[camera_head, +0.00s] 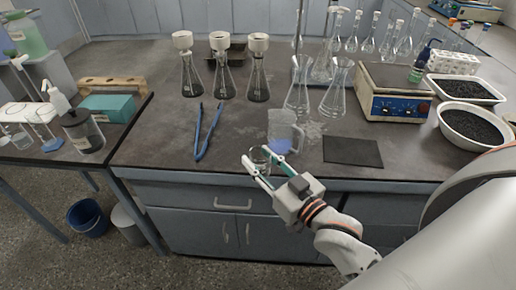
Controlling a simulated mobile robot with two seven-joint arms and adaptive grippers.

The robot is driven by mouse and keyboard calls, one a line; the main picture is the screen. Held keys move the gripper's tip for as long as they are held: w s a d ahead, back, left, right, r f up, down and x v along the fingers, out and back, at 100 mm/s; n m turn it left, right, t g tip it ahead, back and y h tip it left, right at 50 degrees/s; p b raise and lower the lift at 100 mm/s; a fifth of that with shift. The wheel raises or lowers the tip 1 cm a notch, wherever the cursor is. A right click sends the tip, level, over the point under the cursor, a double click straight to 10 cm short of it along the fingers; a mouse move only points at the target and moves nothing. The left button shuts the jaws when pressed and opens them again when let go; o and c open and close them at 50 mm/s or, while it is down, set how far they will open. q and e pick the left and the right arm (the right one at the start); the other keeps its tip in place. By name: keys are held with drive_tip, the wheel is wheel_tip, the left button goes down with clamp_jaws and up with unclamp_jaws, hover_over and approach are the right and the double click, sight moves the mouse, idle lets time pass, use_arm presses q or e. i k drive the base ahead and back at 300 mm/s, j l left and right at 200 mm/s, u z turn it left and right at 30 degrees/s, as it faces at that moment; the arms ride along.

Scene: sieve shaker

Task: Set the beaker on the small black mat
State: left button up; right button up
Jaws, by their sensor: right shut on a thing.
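The small black mat (353,151) lies flat and bare on the dark bench top, right of the front middle. My right gripper (259,160) is shut on a small clear glass beaker (260,154) at the bench's front edge, left of the mat and apart from it. The fingers hide part of the beaker, and I cannot tell its exact height above the bench. My left gripper is not in view.
A clear jug (283,131) stands just behind my right gripper. Two flasks (335,98) stand behind the mat, and a blue-panelled hot plate (395,100) is to its right. Blue tongs (209,132) lie left. White trays of dark grains (472,122) are far right.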

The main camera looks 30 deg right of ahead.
sight(343, 149)
drive_tip(key=z, duration=0.65)
drive_tip(key=i+j+z, duration=0.1)
drive_tip(key=z, duration=0.15)
drive_tip(key=i+j+z, duration=0.1)
drive_tip(key=j+z, duration=0.2)
drive_tip(key=i+j, duration=0.1)
drive_tip(key=j, duration=0.15)
drive_tip(key=i+j, duration=0.1)
drive_tip(key=j, duration=0.15)
